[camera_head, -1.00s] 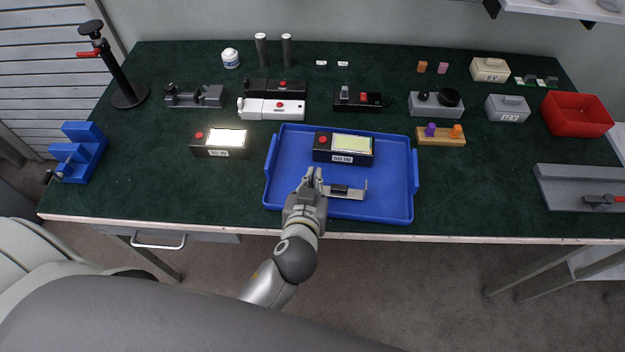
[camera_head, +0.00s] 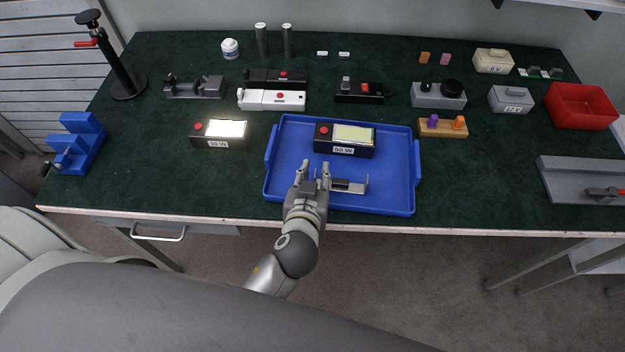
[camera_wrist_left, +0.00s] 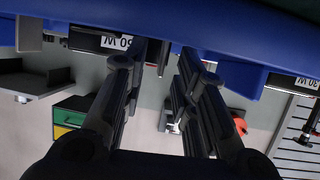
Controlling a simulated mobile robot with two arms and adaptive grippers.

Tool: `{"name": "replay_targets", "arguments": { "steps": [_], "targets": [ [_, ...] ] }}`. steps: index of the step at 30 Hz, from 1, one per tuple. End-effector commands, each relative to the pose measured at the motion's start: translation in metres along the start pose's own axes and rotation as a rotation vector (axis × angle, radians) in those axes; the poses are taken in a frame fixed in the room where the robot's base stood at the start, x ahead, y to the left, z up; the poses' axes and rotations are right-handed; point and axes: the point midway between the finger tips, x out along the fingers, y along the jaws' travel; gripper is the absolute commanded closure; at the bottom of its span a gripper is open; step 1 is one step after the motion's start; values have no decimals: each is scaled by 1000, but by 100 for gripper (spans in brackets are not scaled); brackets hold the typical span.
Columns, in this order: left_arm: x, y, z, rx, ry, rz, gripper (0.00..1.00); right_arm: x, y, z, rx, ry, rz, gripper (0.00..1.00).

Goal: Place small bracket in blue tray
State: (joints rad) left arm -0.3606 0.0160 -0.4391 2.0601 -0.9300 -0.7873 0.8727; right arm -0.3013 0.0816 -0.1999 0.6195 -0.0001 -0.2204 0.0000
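The small bracket (camera_head: 349,186) is a grey metal piece with an upright end, lying in the front middle of the blue tray (camera_head: 390,195). My left gripper (camera_head: 312,172) is open over the tray's front part, with its fingers spread and nothing visible between them. The bracket is just right of its right finger; whether they touch I cannot tell. In the left wrist view the open fingers (camera_wrist_left: 163,70) point at the blue tray (camera_wrist_left: 250,30) along the top. My right gripper is in neither view.
Another lit housing (camera_head: 220,134) stands left of the tray. An orange-and-purple peg block (camera_head: 442,128) is to its right.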

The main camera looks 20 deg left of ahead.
Motion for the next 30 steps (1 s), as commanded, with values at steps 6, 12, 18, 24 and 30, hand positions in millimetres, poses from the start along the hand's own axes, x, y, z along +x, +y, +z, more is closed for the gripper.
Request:
{"name": "replay_targets", "arguments": {
  "steps": [6, 12, 18, 24, 30],
  "targets": [
    [-21, 1, -2, -2, -3, 2, 73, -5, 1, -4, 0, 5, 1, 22],
    [-59, 0, -1, -2, -3, 0, 73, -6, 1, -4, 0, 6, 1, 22],
    [-92, 0, -1, -3, -2, 0, 73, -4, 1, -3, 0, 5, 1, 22],
    [-113, 0, -1, -1, 0, 0, 73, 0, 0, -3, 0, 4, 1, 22],
    [-120, 0, -2, -1, 1, -1, 73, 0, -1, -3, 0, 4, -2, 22]
  ]
}}
